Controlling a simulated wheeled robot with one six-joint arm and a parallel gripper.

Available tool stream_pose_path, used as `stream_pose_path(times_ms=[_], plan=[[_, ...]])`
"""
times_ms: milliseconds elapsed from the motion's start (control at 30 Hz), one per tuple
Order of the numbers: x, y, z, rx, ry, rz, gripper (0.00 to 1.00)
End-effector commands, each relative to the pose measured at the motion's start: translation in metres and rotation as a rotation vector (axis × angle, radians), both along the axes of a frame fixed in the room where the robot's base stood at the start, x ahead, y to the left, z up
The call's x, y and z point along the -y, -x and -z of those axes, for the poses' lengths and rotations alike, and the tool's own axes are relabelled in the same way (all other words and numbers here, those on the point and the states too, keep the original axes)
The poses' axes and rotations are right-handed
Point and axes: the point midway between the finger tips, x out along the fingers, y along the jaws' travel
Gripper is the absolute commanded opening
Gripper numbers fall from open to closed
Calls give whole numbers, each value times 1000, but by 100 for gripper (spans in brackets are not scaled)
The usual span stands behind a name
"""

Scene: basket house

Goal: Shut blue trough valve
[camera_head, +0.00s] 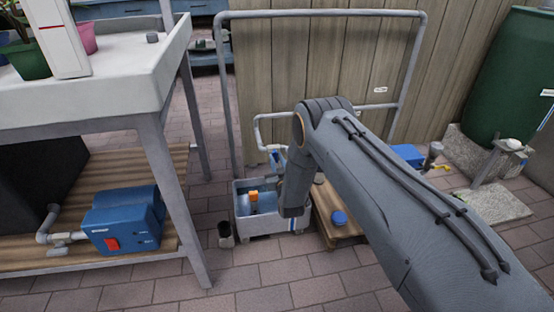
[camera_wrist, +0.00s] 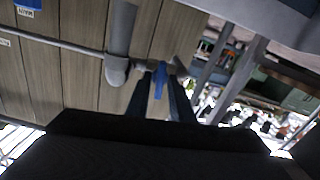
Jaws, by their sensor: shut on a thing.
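The blue valve handle (camera_wrist: 161,76) shows in the wrist view on a grey pipe fitting, between the dark fingers of my gripper (camera_wrist: 161,92). The fingers are shut on the handle. In the head view, a small blue part (camera_head: 274,156) beside the pipe above the trough looks like the same handle, but it is partly hidden by my arm. The grey-white trough (camera_head: 268,225) stands on the floor below, with blue inside and an orange piece (camera_head: 254,196). My fingers are hidden behind my arm in the head view.
A bench (camera_head: 150,85) with a lower shelf carrying a blue pump box (camera_head: 125,220) stands at the left. A pipe frame (camera_head: 325,14) and wooden fence (camera_head: 300,70) rise behind the trough. A wooden pallet (camera_head: 335,228) lies right of it. The front paving is clear.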

Motion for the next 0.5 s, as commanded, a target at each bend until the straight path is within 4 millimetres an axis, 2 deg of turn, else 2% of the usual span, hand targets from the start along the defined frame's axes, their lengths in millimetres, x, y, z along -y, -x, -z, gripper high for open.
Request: stream_pose_path(times_ms=[233, 500], plan=[[1, 1, 1, -34, -109, 0, 0], [1, 1, 2, -47, -154, 0, 0]])
